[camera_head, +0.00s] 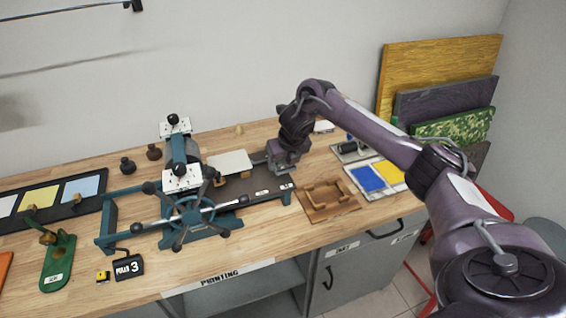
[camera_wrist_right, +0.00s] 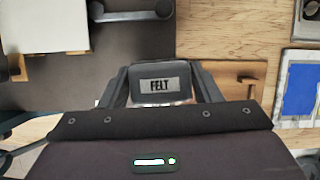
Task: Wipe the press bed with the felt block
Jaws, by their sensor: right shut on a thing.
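My right gripper (camera_head: 281,166) is shut on the felt block (camera_wrist_right: 158,84), a dark block with a FELT label, held between both fingers in the right wrist view. In the head view the gripper hides the block. It is at the right end of the dark press bed (camera_head: 262,184), which also shows in the wrist view (camera_wrist_right: 140,40). I cannot tell whether the block touches the bed. The press, with a teal spoked wheel (camera_head: 190,212) and a roller (camera_head: 183,152), stands left of the gripper. My left gripper is out of view.
A pale plate (camera_head: 231,161) lies at the bed's back left. A wooden holder (camera_head: 328,211) sits right of the bed, with a blue and yellow tray (camera_head: 351,190) beyond it.

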